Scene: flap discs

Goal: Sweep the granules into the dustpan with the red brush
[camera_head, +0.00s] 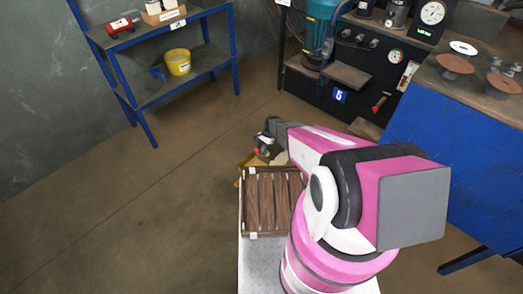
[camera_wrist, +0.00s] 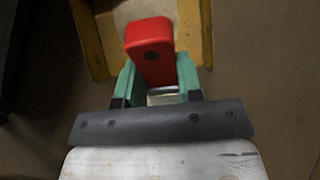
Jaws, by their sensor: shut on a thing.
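My gripper (camera_wrist: 156,80) has green fingers and is shut on the red brush (camera_wrist: 150,40), a red block-like handle that points up in the wrist view. In the head view my gripper (camera_head: 268,137) is beyond the slatted box, with a small bit of red showing at it. The brush's bristles are hidden. A yellow-edged thing with a pale inner surface (camera_wrist: 92,40) lies beyond and beneath the brush in the wrist view. I cannot tell whether it is the dustpan. I cannot make out any granules.
A brown slatted box (camera_head: 272,200) sits on a pale platform beside my arm. A blue shelf (camera_head: 150,95) at the left holds a yellow bucket (camera_head: 178,62). A dark machine bench (camera_head: 350,95) and a blue-sided table (camera_head: 440,150) stand right. The left floor is clear.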

